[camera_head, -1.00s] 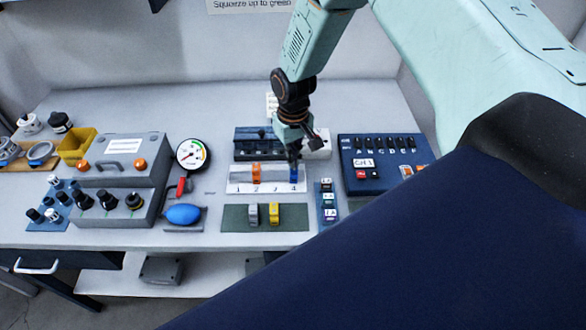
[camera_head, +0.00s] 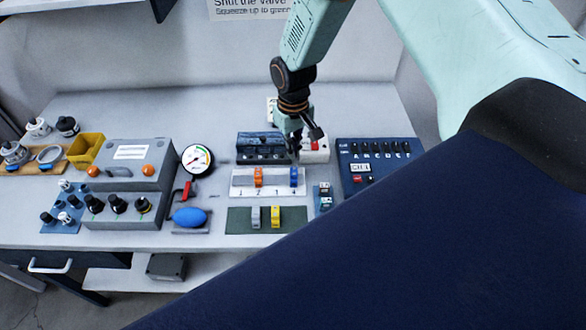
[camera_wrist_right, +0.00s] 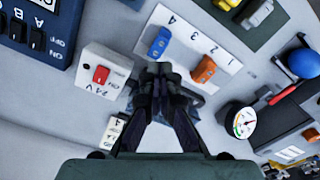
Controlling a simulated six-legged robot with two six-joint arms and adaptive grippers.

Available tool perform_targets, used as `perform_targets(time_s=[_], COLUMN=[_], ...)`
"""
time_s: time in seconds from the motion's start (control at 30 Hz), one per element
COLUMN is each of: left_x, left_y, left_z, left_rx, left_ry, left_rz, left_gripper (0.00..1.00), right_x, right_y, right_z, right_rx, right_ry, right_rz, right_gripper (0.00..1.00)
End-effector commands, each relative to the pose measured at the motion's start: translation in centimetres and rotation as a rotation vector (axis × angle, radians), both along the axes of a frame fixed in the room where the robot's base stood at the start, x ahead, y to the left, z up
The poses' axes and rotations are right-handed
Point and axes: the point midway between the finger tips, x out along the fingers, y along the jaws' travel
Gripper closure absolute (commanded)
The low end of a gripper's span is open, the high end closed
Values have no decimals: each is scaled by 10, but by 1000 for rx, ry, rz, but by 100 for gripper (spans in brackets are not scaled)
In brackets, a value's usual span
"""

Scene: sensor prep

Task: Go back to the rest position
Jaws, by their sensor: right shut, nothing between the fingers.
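My right gripper (camera_head: 295,148) is over the back middle of the bench, its fingers closed and empty. In the right wrist view its fingertips (camera_wrist_right: 160,72) are together, close to the blue block (camera_wrist_right: 159,42) in the picture. The blue block stands on the white numbered strip (camera_head: 240,190), by the 4, clear of the fingers. An orange block (camera_head: 258,177) stands on the same strip to the left. My left gripper is not in view.
A dark box (camera_head: 262,147) and a white box with a red switch (camera_wrist_right: 101,74) are close around the gripper. A blue switch panel (camera_head: 375,158) stands to the right. A pressure gauge (camera_head: 197,159) is to the left. My own arm hides the lower right.

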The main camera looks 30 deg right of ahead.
Motion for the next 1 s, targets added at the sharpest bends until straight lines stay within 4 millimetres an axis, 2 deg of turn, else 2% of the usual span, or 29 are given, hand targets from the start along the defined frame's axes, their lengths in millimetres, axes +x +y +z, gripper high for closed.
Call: perform_targets(time_s=[0.03, 0.2, 0.73, 0.87, 1.0], left_x=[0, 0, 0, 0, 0], left_y=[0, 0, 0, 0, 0], left_z=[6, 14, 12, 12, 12], left_rx=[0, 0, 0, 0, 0], left_ry=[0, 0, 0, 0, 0], left_rz=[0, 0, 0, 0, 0], left_gripper=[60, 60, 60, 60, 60], right_x=[0, 0, -4, -37, -104], right_y=[0, 0, 2, 20, 50], right_z=[7, 15, 10, -17, -57], right_rx=[0, 0, 3, 22, 49], right_ry=[0, 0, 3, 11, 14], right_rz=[0, 0, 1, 9, 10], right_gripper=[100, 100, 100, 100, 100])
